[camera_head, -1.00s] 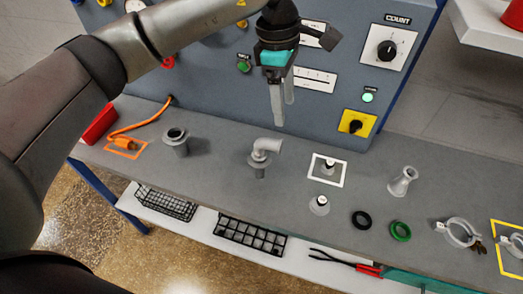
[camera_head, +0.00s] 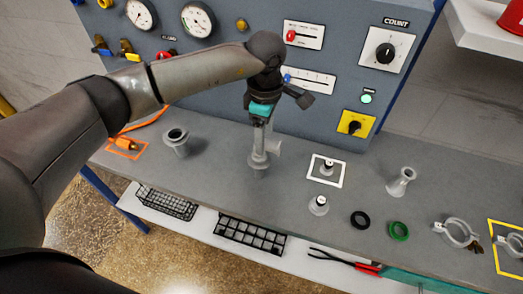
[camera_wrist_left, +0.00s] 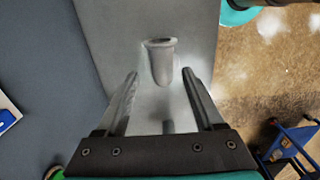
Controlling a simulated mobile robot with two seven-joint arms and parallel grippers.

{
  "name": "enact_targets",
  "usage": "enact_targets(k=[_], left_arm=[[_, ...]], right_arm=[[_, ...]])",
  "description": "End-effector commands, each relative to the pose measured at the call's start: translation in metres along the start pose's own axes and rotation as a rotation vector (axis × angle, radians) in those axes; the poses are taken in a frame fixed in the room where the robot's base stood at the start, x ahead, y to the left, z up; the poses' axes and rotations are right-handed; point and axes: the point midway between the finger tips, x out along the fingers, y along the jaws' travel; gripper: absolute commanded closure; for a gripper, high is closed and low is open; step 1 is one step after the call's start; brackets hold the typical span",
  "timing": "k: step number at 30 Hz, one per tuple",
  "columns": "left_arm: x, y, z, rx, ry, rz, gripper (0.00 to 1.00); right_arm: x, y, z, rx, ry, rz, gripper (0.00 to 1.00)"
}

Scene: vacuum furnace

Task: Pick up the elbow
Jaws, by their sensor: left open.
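The grey elbow (camera_head: 272,146) stands on the bench in the middle of the head view, on a short flanged base, with its side opening pointing right. My left gripper (camera_head: 259,147) points down at it from above, its fingers partly covering the elbow. In the left wrist view the elbow (camera_wrist_left: 161,65) shows between the two open fingers (camera_wrist_left: 160,74), with a gap visible on each side. I cannot tell whether the fingertips have reached its height. My right gripper does not show clearly.
A flanged grey fitting (camera_head: 177,141) stands to the left. A small fitting (camera_head: 327,168) in a white square, another (camera_head: 319,205), a black ring (camera_head: 361,220), a green ring (camera_head: 399,231) and a conical fitting (camera_head: 401,181) are on the right. The control panel (camera_head: 330,115) rises behind.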

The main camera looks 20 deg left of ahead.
Motion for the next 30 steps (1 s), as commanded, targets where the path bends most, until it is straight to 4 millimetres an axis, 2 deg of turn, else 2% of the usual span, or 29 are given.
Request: enact_targets(k=[6, 15, 30], left_arm=[[0.03, -0.004, -0.004, -0.001, 0.0, -0.002, 0.31], [0.036, -0.004, -0.004, -0.001, 0.0, 0.0, 0.31], [0.035, -0.004, -0.004, -0.001, 0.0, 0.0, 0.86]], right_arm=[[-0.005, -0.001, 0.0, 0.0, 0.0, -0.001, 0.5], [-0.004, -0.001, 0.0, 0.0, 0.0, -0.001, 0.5], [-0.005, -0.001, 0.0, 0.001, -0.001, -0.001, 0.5]])
